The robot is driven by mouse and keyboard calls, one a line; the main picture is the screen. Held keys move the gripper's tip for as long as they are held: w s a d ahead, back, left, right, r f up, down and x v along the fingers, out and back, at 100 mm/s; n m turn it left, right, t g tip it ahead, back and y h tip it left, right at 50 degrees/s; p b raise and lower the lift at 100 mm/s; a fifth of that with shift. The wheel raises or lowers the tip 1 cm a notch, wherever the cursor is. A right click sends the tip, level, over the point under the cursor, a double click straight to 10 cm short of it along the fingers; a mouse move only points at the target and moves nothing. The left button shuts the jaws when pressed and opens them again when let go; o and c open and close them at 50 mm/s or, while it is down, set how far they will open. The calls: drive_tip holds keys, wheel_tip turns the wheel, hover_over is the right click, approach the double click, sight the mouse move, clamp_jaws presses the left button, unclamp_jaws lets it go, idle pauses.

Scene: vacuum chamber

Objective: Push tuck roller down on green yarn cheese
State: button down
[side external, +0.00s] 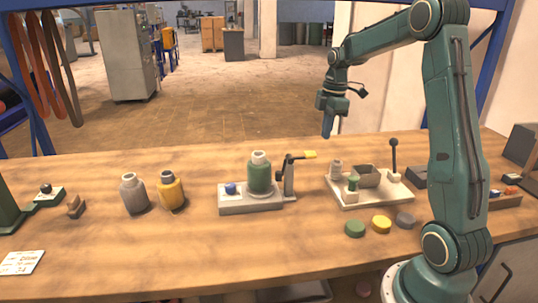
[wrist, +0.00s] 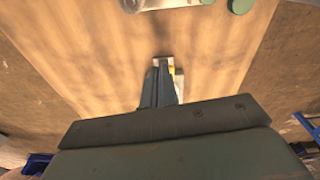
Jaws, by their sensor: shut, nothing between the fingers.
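The green yarn cheese (side external: 260,174) stands upright on a grey base (side external: 236,204) in the middle of the table in the side external view. A blue knob (side external: 231,188) sits at the base's left. A post (side external: 289,176) stands at its right and carries a dark arm with a yellow end (side external: 309,154); this looks like the tuck roller lever, raised and pointing right. My gripper (side external: 328,133) is shut and empty, high above the table's back edge, right of the lever and apart from it. Its fingers also show in the wrist view (wrist: 161,82).
A grey (side external: 133,194) and a yellow cheese (side external: 171,190) stand left of the base. To the right is a pale fixture (side external: 369,190) with an upright black-knobbed lever (side external: 394,150). Green (side external: 355,229), yellow (side external: 381,224) and grey discs (side external: 405,219) lie in front. The table's front middle is clear.

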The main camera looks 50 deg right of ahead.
wheel_tip(320, 180, up, 6)
drive_tip(key=shift+s+d+r, duration=0.2)
drive_tip(key=shift+s+d, duration=0.05)
idle(0.8)
drive_tip(key=s+a+r+m+t+h, duration=0.1)
drive_tip(key=s+a+r+m, duration=0.15)
drive_tip(key=a, duration=0.65)
drive_tip(key=s+a+r+m+t, duration=0.1)
drive_tip(key=s+a+r+m, duration=0.15)
drive_tip(key=a, duration=0.65)
drive_tip(key=s+a+f+m+t, duration=0.1)
drive_tip(key=s+a+f+m, duration=0.1)
drive_tip(key=s+a, duration=0.2)
drive_tip(key=s+a+f+m+t, duration=0.1)
drive_tip(key=s+a+f+m, duration=0.1)
drive_tip(key=s+a, duration=0.3)
drive_tip(key=s+m, duration=0.1)
drive_tip(key=s, duration=0.3)
drive_tip(key=shift+s+f+m+t, duration=0.15)
drive_tip(key=shift+f+m+t, duration=0.15)
drive_tip(key=shift+f+t, duration=0.1)
